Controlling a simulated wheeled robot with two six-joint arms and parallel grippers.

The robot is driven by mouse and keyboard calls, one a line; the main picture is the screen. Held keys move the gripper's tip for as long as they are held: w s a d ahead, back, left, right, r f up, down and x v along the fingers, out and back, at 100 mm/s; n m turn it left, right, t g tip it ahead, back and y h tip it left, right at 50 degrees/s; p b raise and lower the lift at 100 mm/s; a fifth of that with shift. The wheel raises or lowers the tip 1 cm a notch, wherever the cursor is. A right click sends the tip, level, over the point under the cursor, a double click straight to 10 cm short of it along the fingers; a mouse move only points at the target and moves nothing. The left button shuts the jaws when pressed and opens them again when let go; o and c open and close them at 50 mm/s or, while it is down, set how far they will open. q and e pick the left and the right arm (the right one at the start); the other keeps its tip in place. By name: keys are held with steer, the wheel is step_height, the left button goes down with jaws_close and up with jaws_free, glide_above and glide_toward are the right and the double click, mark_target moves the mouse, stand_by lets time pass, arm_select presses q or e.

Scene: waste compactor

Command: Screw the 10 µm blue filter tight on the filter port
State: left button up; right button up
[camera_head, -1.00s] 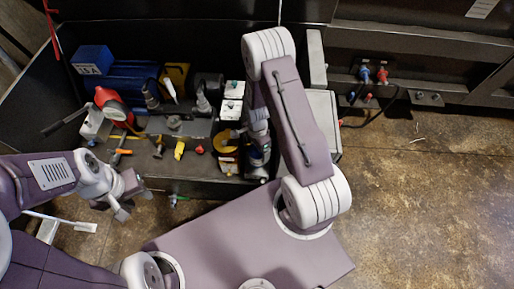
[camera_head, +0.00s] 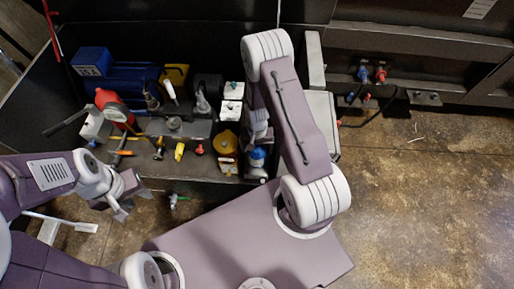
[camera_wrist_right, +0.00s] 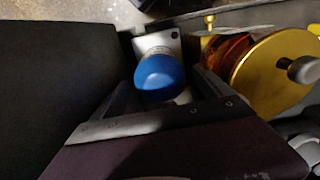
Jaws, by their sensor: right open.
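The blue filter (camera_head: 257,154) stands at the right end of the bench in the head view, with a blue rounded end and a paler body. In the right wrist view the blue filter (camera_wrist_right: 160,76) shows between the two dark fingers of my right gripper (camera_wrist_right: 164,90), with space on both sides. That gripper is open. In the head view my right gripper (camera_head: 258,134) is just behind the filter, partly covered by its own arm. My left gripper (camera_head: 133,204) hangs open and empty in front of the bench. The port's threads are hidden, so I cannot tell how the filter is seated.
A gold-lidded amber vessel (camera_wrist_right: 272,72) stands close right of the filter in the wrist view; it is left of it in the head view (camera_head: 224,143). The floor at right is clear.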

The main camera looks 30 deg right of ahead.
steer(key=n, duration=0.5)
steer(key=n+p, duration=0.1)
steer(key=n, duration=0.1)
steer(key=shift+n, duration=0.3)
steer(key=n, duration=0.2)
steer(key=shift+n, duration=0.4)
steer(key=c, duration=1.5)
steer(key=shift+m+p, duration=0.3)
steer(key=shift+m, duration=0.8)
steer(key=shift+c, duration=0.2)
steer(key=m, duration=0.3)
steer(key=m+p, duration=0.1)
steer(key=m, duration=0.3)
steer(key=shift+r+p, duration=0.1)
steer(key=shift+p, duration=0.3)
steer(key=shift+m, duration=0.6)
